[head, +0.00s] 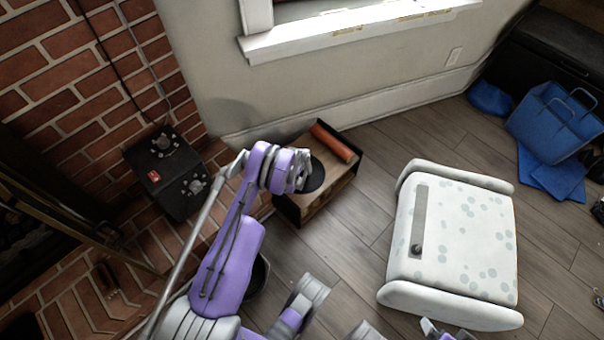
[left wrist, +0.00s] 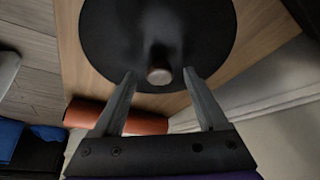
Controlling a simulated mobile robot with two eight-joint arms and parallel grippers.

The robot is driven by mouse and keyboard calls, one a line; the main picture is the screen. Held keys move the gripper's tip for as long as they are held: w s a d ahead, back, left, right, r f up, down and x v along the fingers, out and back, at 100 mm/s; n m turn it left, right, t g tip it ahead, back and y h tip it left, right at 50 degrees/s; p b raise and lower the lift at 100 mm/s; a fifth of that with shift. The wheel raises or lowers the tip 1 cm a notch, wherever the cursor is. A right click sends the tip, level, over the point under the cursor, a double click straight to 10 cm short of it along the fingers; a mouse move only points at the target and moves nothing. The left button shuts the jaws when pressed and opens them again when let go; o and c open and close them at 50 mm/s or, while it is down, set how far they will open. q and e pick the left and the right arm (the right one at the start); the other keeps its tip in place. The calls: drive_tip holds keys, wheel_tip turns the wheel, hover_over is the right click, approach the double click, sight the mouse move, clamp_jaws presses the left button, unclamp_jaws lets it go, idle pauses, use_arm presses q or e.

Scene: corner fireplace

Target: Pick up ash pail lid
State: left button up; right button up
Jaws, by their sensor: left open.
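The ash pail lid is a round black disc (head: 314,176) lying on top of a low wooden box. In the left wrist view the lid (left wrist: 105,40) fills the top middle, with its short knob (left wrist: 159,75) pointing toward the camera. My left gripper (head: 299,182) is over the lid and hides part of it in the head view. In the left wrist view its fingers (left wrist: 160,76) are apart, one on each side of the knob, with gaps visible. I cannot tell how far down they reach. My right gripper is not clearly in view.
The wooden box (head: 336,184) also carries an orange-red roll (head: 334,142). A black unit with knobs (head: 165,160) stands left by the brick. A spotted white stool (head: 455,240) is at right. A blue bag (head: 552,122) is far right. A dark round vessel (head: 260,278) is partly behind my arm.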

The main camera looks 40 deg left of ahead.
use_arm(q)
drive_tip(key=shift+x, duration=0.95)
drive_tip(key=shift+c, duration=0.2)
clamp_jaws()
